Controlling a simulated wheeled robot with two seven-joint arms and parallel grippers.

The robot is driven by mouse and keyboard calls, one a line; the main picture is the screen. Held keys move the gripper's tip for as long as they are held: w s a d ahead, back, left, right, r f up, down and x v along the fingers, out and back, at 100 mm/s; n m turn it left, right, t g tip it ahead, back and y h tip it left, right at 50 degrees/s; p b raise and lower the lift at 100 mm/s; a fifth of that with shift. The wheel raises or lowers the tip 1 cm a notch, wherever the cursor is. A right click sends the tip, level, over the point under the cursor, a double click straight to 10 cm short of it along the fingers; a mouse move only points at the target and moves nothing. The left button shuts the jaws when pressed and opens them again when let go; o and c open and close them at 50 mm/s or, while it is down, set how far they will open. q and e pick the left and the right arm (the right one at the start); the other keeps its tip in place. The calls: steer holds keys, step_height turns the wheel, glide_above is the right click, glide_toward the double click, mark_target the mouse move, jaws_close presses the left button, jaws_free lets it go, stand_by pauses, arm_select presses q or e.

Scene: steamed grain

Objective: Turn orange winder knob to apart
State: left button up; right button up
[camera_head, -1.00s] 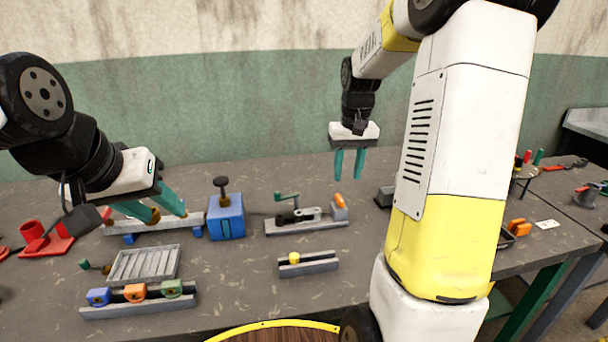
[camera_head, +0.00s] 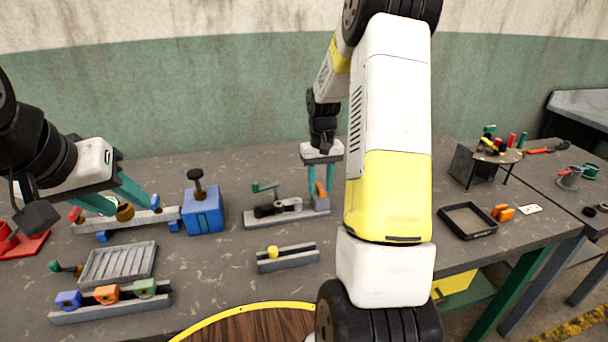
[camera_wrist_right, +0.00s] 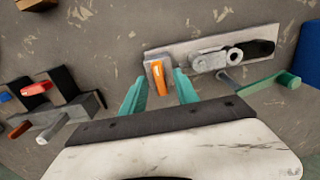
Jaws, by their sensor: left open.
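The orange winder knob (camera_head: 319,188) stands on a grey block at the right end of the winder's grey base (camera_head: 260,221). It also shows in the right wrist view (camera_wrist_right: 158,78), upright in that picture. My right gripper (camera_head: 320,193) points down over it with its two green fingers apart, one on each side of the knob. In the wrist view the fingers (camera_wrist_right: 160,90) flank the knob; whether they touch it I cannot tell. My left gripper (camera_head: 134,206) is open above the rail with red and blue end knobs (camera_head: 166,216), at the left.
The winder's green crank handle (camera_head: 265,187) and dark clamp lie left of the knob. A blue box (camera_head: 203,213) with a black knob stands further left. A small rail with a yellow knob (camera_head: 288,262) lies in front. A black tray (camera_head: 468,221) is at the right.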

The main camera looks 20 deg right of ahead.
jaws_close()
stand_by(0.4)
steer(key=n, duration=0.4)
steer(key=shift+n, duration=0.4)
steer(key=n, duration=0.4)
steer(key=shift+n, duration=0.3)
steer(key=n, duration=0.4)
steer(key=shift+n, duration=2.2)
